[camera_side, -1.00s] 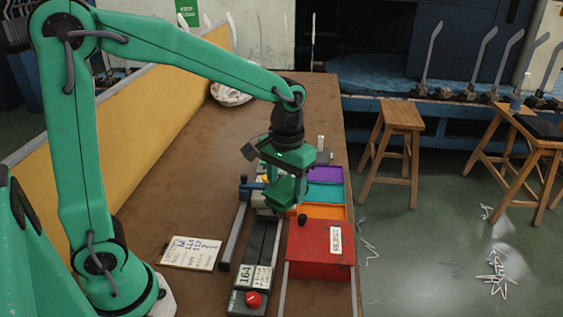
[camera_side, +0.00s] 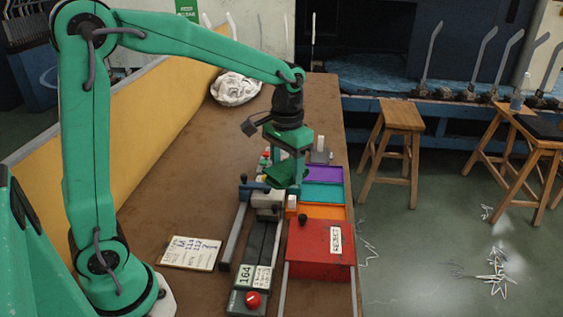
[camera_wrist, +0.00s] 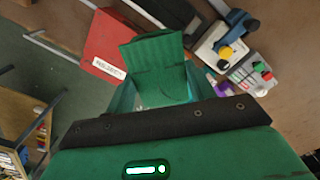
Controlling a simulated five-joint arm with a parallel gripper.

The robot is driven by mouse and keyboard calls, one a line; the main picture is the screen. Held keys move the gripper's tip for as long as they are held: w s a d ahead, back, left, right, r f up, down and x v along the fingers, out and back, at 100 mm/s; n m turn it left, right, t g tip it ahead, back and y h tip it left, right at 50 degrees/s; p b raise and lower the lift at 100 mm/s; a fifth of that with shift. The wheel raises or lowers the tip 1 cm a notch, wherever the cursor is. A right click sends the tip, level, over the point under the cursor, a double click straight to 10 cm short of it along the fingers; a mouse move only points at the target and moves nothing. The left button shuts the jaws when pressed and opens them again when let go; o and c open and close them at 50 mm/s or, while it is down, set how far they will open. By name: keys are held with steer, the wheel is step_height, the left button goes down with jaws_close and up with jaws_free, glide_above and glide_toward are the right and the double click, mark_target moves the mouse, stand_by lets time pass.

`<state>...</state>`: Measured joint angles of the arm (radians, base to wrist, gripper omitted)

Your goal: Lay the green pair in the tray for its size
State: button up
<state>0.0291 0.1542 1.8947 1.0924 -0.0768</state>
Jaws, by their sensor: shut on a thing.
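My gripper (camera_side: 290,170) is shut on the green pair (camera_side: 279,177), a flat folded green cloth, and holds it above the measuring rail near the trays. In the wrist view the green pair (camera_wrist: 150,52) sticks out beyond my gripper (camera_wrist: 160,82). The purple tray (camera_side: 325,174), the teal tray (camera_side: 325,191) and the orange tray (camera_side: 322,211) stand in a row to the right of my gripper. My gripper and the pair partly hide the teal tray's left side. No size marks are readable on the trays.
The red reject box (camera_side: 318,250) stands in front of the orange tray; it also shows in the wrist view (camera_wrist: 105,45). The measuring rail (camera_side: 259,240), with a 164 display and red button (camera_side: 252,299), runs along its left. A written card (camera_side: 191,252) lies further left.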

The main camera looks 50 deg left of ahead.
steer(key=s+d+f+n, duration=0.3)
steer(key=s+d+n, duration=0.1)
steer(key=s, duration=0.4)
steer(key=s+d+f+n, duration=0.4)
steer(key=s+d, duration=0.3)
steer(key=s, duration=0.1)
steer(key=shift+s, duration=0.2)
steer(key=shift+w, duration=0.1)
glide_above(260, 256)
step_height(260, 256, down, 7)
steer(key=shift+w+a+r, duration=0.1)
stand_by(0.3)
steer(key=shift+f, duration=1.85)
steer(key=shift+f, duration=0.25)
